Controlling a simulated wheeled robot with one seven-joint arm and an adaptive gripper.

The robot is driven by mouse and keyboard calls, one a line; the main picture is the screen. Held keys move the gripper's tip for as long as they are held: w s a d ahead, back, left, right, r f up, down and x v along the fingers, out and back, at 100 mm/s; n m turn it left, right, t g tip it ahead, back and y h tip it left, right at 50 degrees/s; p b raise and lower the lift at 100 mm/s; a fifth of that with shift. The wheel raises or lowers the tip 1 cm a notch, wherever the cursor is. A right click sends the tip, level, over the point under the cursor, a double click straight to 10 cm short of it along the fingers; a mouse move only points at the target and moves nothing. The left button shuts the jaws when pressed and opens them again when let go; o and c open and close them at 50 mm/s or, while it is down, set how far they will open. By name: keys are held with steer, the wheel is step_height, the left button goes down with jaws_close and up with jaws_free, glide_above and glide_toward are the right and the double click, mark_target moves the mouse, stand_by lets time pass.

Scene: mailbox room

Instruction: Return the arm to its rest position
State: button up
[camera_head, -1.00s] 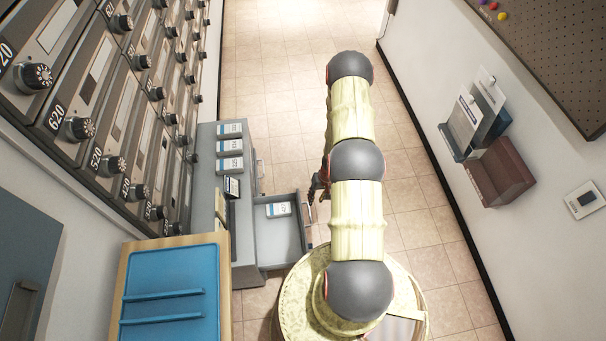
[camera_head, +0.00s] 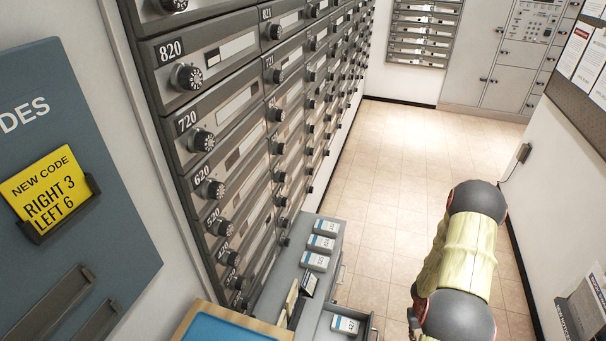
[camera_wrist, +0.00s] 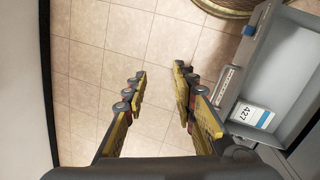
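My arm shows at the lower right of the head view, with yellow-cream links and dark grey joints. My gripper (camera_wrist: 157,82) points down over the tiled floor in the wrist view. Its two yellow and black fingers are apart, with bare floor between them, so it is open and empty. In the head view only a small dark part of my gripper (camera_head: 415,318) shows beside the arm at the bottom edge. An open grey drawer (camera_wrist: 296,60) lies just to the right of my gripper in the wrist view, holding a white and blue card box marked 427 (camera_wrist: 251,115).
Numbered grey mailboxes (camera_head: 233,104) line the left wall. A grey cabinet (camera_head: 283,262) with several small boxes on top stands below them. A blue panel (camera_head: 100,180) holds a yellow code card (camera_head: 50,189). Tiled floor (camera_head: 390,190) is free between cabinet and arm.

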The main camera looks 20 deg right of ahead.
steer(key=s+a+v, duration=0.2)
steer(key=v, duration=1.2)
steer(key=s+a+v, duration=0.1)
steer(key=s+v, duration=0.1)
steer(key=v, duration=1.2)
steer(key=s+a+r+n+t, duration=0.1)
steer(key=a+r+t, duration=0.3)
steer(key=a+r, duration=0.9)
steer(key=s+a+r+n+t+y, duration=0.1)
steer(key=s+a+r+n+t, duration=0.1)
steer(key=a+r, duration=1.2)
step_height(320, 180, up, 3)
steer(key=shift+s+a+r+t+y, duration=0.2)
steer(key=shift+s+a+t+y, duration=0.1)
steer(key=shift+s+t, duration=0.6)
